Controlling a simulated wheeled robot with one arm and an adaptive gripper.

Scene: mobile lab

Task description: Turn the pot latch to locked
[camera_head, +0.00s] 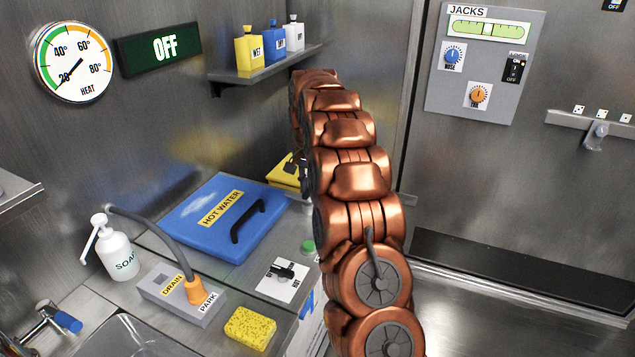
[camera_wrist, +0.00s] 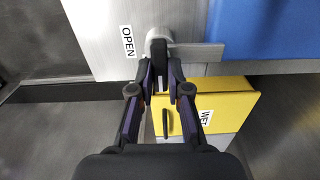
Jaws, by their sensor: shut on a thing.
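In the wrist view, the grey metal latch (camera_wrist: 205,52) has a rounded end with a short bar reaching right. A printed OPEN label (camera_wrist: 127,41) lies on the metal plate left of its rounded end. My gripper (camera_wrist: 160,72) is shut on the latch at that rounded end, one finger on each side. The fingers partly hide the gripped part. No locked label is visible. In the head view, my arm hides the latch and nearly all of my gripper.
A yellow box marked WET (camera_wrist: 225,98) sits close below the latch. The blue HOT WATER lid (camera_head: 215,222) with its black handle is left of my arm. A dial plate (camera_head: 283,280), sponge (camera_head: 250,328) and soap bottle (camera_head: 117,255) stand nearby. A shelf (camera_head: 265,70) holds bottles above.

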